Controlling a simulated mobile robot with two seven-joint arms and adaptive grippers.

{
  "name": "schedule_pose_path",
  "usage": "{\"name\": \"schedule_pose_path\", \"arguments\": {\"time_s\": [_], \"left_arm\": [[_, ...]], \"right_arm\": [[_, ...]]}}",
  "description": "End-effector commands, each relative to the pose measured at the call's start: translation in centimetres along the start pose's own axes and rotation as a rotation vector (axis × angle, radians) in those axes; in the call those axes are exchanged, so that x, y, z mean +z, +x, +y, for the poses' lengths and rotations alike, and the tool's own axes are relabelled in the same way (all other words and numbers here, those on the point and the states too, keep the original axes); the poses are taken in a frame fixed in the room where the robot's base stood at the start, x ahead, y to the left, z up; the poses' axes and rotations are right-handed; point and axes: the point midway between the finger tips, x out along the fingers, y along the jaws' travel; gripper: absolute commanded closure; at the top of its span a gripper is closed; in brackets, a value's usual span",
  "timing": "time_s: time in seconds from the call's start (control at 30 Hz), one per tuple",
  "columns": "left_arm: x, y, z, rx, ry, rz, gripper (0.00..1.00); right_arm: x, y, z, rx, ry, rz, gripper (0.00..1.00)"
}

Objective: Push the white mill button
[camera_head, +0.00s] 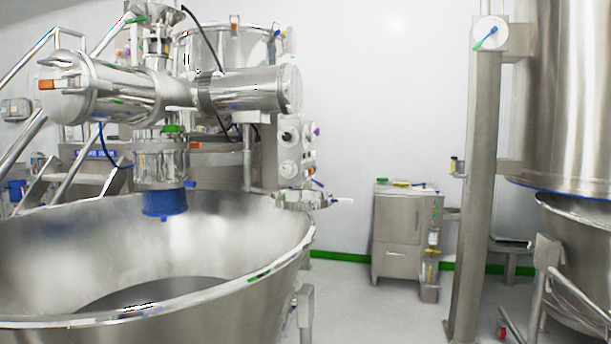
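The mill (160,160) is a steel assembly with a blue outlet sleeve (165,203) above a large bowl. A narrow steel panel (290,152) with several small round controls stands on its right side. The controls are too small to tell which one is the white mill button. Neither of my grippers is in the camera_head view.
The wide steel bowl (262,268) fills the lower left. A steel cabinet (398,240) stands at the back wall. A steel column (480,190) and a large vessel (563,95) stand at the right. Grey floor (360,310) is clear between bowl and column.

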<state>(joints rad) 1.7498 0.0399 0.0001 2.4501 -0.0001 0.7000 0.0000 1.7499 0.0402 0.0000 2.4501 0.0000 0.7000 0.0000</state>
Motion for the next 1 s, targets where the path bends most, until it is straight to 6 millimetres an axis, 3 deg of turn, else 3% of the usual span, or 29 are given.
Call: {"name": "schedule_pose_path", "arguments": {"time_s": [0.07, 0.1, 0.27, 1.0], "left_arm": [[-0.01, 0.00, 0.00, 0.000, 0.000, 0.000, 0.60], [-0.01, 0.00, 0.00, 0.000, 0.000, 0.000, 0.60], [-0.01, 0.00, 0.00, 0.000, 0.000, 0.000, 0.60], [-0.01, 0.00, 0.00, 0.000, 0.000, 0.000, 0.60]], "right_arm": [[-0.01, 0.00, 0.00, 0.000, 0.000, 0.000, 0.60], [-0.01, 0.00, 0.00, 0.000, 0.000, 0.000, 0.65], [-0.01, 0.00, 0.00, 0.000, 0.000, 0.000, 1.00], [-0.01, 0.00, -0.01, 0.000, 0.000, 0.000, 1.00]]}}
